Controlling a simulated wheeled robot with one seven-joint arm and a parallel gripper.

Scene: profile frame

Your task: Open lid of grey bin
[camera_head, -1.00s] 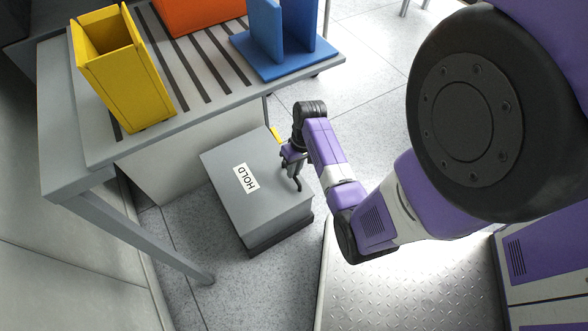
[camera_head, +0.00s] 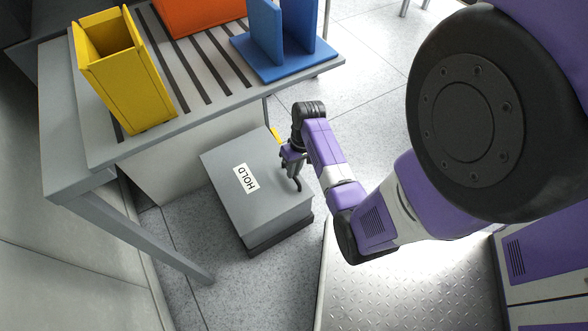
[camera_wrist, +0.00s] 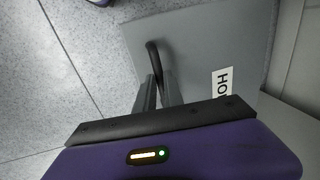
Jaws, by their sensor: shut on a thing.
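The grey bin stands on the floor beside the table, its lid (camera_head: 240,208) facing up with a white HOLD label (camera_head: 245,179). The lid looks closed, resting over the darker bin body (camera_head: 281,236). My gripper (camera_head: 296,181) is at the lid's right side. In the wrist view my gripper (camera_wrist: 159,90) is shut on a dark curved handle (camera_wrist: 152,50) at the edge of the grey lid (camera_wrist: 215,45). The label (camera_wrist: 222,82) is partly cut off there by my gripper's body. The handle's lower part is hidden between the fingers.
A grey slatted table (camera_head: 100,148) stands at the left, above and beside the bin. It carries a yellow holder (camera_head: 128,80), an orange bin (camera_head: 200,12) and a blue holder (camera_head: 290,62). A table leg (camera_head: 150,235) slants near the bin. Floor (camera_head: 362,70) is clear beyond my arm.

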